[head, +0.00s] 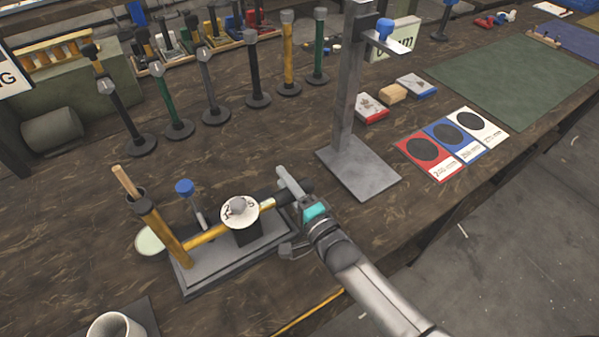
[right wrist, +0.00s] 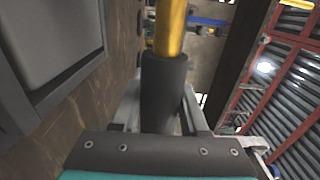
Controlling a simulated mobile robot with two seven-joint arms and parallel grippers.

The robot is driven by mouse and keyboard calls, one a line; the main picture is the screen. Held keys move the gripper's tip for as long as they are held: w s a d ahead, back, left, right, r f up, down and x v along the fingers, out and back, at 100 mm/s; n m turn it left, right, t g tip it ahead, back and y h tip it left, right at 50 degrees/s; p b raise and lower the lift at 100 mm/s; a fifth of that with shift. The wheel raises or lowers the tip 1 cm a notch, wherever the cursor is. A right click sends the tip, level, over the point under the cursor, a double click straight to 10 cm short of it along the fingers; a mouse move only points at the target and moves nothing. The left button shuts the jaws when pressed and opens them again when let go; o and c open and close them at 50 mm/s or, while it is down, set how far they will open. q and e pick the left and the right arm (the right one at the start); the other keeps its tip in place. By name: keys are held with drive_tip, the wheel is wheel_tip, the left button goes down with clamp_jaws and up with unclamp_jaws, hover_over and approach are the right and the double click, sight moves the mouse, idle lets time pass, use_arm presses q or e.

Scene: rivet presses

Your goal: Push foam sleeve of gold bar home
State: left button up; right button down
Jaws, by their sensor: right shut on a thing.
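The gold bar (head: 203,238) lies across the small press on its grey base plate (head: 235,262), running from the gold upright post (head: 163,234) toward my right gripper. The bar also shows in the right wrist view (right wrist: 170,30). The dark foam sleeve (right wrist: 165,80) is around the bar's near end, with bare gold beyond it. My right gripper (right wrist: 161,118) is shut on the sleeve, a finger on each side. In the head view my gripper partly hides the sleeve. My left gripper is not in view.
A white round dial (head: 240,211) and a blue-knobbed lever (head: 185,188) stand at the press. A tall grey stand (head: 358,173) is just behind my right gripper. Several hammer-like tools on round bases stand farther back. A white cup (head: 115,326) is at the front left.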

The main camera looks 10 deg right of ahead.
drive_tip(key=a, duration=0.1)
drive_tip(key=s+a, duration=0.1)
drive_tip(key=a, duration=0.1)
drive_tip(key=shift+s+a, duration=0.2)
drive_tip(key=shift+s, duration=0.05)
drive_tip(key=shift+c, duration=2)
unclamp_jaws()
drive_tip(key=shift+d, duration=0.1)
drive_tip(key=p+v, duration=0.2)
drive_tip(key=v, duration=1.3)
